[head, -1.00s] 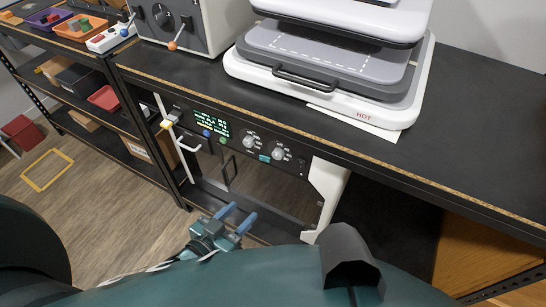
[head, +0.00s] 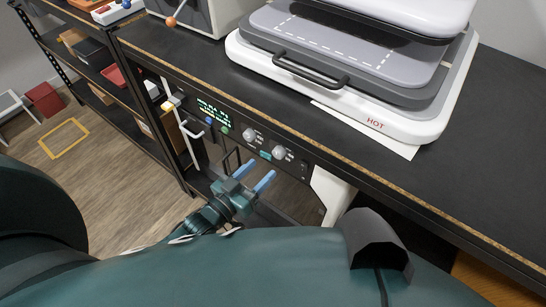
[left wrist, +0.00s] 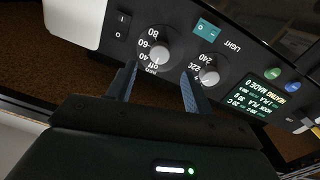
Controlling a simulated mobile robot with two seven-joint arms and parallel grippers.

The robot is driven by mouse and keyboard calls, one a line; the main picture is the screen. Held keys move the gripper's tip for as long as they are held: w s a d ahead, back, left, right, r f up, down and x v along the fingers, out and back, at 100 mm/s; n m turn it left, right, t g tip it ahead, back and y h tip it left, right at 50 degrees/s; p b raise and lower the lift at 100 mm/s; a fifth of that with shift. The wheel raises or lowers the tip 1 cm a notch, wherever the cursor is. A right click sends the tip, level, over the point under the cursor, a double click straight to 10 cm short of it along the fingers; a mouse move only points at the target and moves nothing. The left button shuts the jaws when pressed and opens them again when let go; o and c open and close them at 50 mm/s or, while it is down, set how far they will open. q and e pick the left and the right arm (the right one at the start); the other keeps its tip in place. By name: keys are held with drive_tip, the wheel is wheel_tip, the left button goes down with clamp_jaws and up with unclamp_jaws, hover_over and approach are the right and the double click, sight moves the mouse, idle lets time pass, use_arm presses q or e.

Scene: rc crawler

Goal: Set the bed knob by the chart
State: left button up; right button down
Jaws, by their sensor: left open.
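A dark control panel (head: 225,125) runs under the bench top, with two pale round knobs. The knob marked off, 40, 60 and 80 (left wrist: 159,50) appears to be the bed knob; in the head view it is the right-hand one (head: 278,152). The other knob (left wrist: 210,75), marked 220 and 240, is nearer the lit display (left wrist: 259,93). My left gripper (head: 256,172) is open and empty just below the knobs. In the left wrist view its blue fingers (left wrist: 158,72) point at the off-to-80 knob, apart from it. I cannot identify a chart.
A heat press (head: 350,60) marked HOT stands on the black bench top (head: 500,130), with a white sheet (head: 400,147) partly under it. A teal switch (head: 265,155) and coloured buttons share the panel. Shelving stands at the left.

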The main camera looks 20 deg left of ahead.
sight(276, 155)
use_arm(q)
drive_tip(key=x, duration=0.6)
drive_tip(key=shift+w+d, duration=0.1)
drive_tip(key=shift+c, duration=0.2)
drive_tip(key=c, duration=0.9)
